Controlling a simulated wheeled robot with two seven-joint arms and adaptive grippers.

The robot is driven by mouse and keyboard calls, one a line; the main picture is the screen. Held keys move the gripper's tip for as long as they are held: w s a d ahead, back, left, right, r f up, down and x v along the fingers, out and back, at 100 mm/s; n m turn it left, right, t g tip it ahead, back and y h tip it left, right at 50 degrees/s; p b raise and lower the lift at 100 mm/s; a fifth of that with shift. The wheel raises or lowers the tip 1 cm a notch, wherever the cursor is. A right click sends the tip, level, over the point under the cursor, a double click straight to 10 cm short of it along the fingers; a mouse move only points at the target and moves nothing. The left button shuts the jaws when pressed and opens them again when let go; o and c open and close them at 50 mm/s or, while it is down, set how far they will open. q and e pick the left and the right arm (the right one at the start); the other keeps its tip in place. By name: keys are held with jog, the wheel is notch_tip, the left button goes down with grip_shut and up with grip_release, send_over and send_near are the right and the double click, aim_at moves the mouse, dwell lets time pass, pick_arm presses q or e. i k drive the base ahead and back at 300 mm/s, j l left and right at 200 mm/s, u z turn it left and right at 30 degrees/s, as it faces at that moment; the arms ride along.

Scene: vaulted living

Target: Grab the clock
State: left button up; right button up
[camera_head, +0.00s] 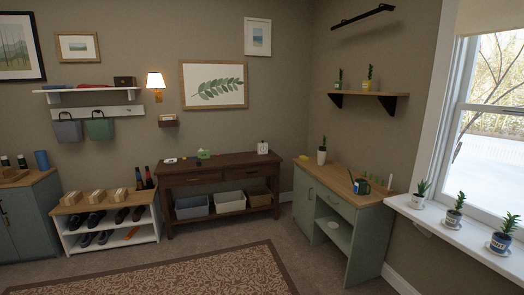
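A small white block-shaped thing with a round dark mark on its face, which looks like the clock (263,148), stands upright near the right end of the dark wooden console table (232,163). It is across the room from me, and nothing covers it. Its details are too small to read. Neither my left nor my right gripper is in view.
A patterned rug (215,278) lies on the floor before the table. A shoe rack (108,228) stands left of the table, a green desk (345,222) right. A green item (203,154) and small things share the tabletop. Bins (230,200) sit below.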

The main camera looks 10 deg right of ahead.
aim_at(264, 145)
jog(key=i+j+u, duration=0.1)
jog(key=i+u, duration=0.35)
jog(key=i, duration=1.4)
jog(key=i+j+z, duration=0.1)
jog(key=i+z, duration=0.15)
jog(key=i, duration=0.15)
jog(key=i+j+z, duration=0.2)
jog(key=i, duration=0.2)
jog(key=i+j+z, duration=0.15)
jog(key=i+z, duration=0.15)
jog(key=z, duration=0.15)
jog(key=i+j+z, duration=0.2)
jog(key=z, duration=0.25)
jog(key=i+j+z, duration=0.25)
jog(key=z, duration=0.15)
jog(key=i+j+z, duration=0.15)
jog(key=j+z, duration=0.3)
jog(key=i+j+z, duration=0.15)
jog(key=j, duration=0.2)
jog(key=j+z, duration=0.2)
jog(key=j, duration=0.15)
